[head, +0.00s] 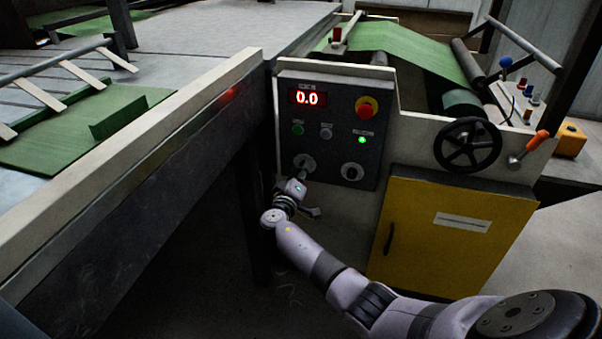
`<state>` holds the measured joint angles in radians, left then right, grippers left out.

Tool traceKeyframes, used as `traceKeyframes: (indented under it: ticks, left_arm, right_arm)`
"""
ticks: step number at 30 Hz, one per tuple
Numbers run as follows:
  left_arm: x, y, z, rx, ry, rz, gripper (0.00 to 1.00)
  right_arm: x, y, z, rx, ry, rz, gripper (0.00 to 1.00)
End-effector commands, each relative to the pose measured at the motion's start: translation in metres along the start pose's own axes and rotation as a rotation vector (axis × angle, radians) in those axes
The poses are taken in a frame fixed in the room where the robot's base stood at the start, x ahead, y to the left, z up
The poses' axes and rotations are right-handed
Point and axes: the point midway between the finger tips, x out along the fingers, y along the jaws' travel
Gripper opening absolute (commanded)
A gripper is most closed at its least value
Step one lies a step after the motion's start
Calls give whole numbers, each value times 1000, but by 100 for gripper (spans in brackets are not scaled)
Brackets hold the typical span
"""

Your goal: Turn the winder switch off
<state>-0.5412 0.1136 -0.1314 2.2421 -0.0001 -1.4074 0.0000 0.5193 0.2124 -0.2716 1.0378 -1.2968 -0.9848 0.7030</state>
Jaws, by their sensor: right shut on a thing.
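A dark control panel (334,92) stands on the front of the machine, with a red display reading 0.0 (307,98). Low on it are two rotary switches, a left one (305,161) and a right one (352,171). Their labels are too small to read, so I cannot tell which is the winder switch. My right gripper (300,179) reaches up from below and is shut on the left rotary switch, hiding its knob. The right switch is untouched. My left gripper is out of view.
The panel also has a red emergency button (366,107), a lit green lamp (362,140) and small buttons. A black handwheel (468,145) and yellow cabinet (450,230) lie to the right. A long conveyor frame (130,135) borders the left.

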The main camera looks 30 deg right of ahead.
Motion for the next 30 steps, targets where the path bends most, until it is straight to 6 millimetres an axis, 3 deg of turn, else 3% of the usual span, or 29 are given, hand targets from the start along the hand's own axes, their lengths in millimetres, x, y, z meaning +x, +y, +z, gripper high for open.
traceKeyframes:
  ticks: [12,21,30]
  left_arm:
    - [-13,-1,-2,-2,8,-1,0]
    - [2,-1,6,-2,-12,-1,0]
    - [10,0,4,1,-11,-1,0]
  right_arm:
    - [0,-1,0,-349,0,-2,2]
    - [-1,-1,0,-537,0,-2,2]
    - [-1,-1,0,-620,-1,-2,2]
